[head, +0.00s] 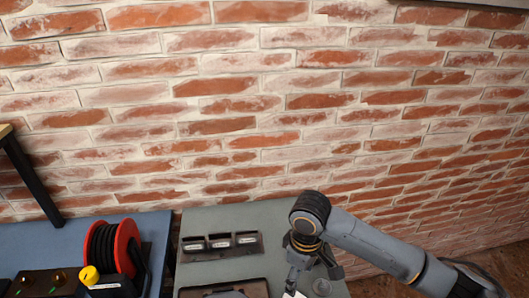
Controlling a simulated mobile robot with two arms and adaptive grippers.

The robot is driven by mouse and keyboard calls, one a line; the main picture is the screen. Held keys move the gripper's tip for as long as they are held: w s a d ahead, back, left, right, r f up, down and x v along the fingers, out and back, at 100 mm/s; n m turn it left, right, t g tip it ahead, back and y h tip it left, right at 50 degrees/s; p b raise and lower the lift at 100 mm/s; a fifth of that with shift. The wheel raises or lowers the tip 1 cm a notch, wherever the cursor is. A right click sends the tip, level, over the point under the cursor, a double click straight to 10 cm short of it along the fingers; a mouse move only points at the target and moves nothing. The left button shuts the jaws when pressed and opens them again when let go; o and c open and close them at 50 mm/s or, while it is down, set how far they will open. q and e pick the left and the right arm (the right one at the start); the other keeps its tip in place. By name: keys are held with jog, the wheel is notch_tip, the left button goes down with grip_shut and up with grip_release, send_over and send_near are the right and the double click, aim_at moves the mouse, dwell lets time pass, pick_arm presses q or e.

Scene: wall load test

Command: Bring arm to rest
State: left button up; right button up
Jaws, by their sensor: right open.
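My right arm reaches in from the right edge, and its gripper (312,272) points down over the right part of the grey table (270,212). The gripper is open, and I see nothing held between its fingers. Its fingertips are close to the table's surface in the picture; I cannot tell whether they touch it. A small white item (294,294) shows below it at the picture's bottom edge, mostly cut off. My left gripper is not in view.
A dark holder (220,246) with three labelled slots stands on the grey table, with a dark-rimmed tray (220,288) in front. A red cable reel (127,246) and yellow-knobbed device (89,275) sit on the blue table (60,240). A brick wall (250,120) rises behind.

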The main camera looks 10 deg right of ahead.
jog(key=s+a+f+m+t+y, duration=0.2)
jog(key=s+a+f+y, duration=0.15)
jog(key=s+a, duration=0.35)
jog(key=s+d+f+m+t+h, duration=0.1)
jog(key=s+d+f+m+h, duration=0.15)
jog(key=s+d, duration=0.4)
jog(key=s+d+f+m+h, duration=0.1)
jog(key=s+d+m, duration=0.2)
jog(key=s+d, duration=0.35)
notch_tip(320, 180, down, 28)
jog(key=s+d+g, duration=0.1)
jog(key=s, duration=0.1)
jog(key=s+d+f+g, duration=0.1)
jog(key=s+d+f, duration=0.2)
jog(key=s+f, duration=1.1)
jog(key=shift+s, duration=0.55)
jog(key=shift+f+n, duration=0.1)
jog(key=shift+n, duration=0.15)
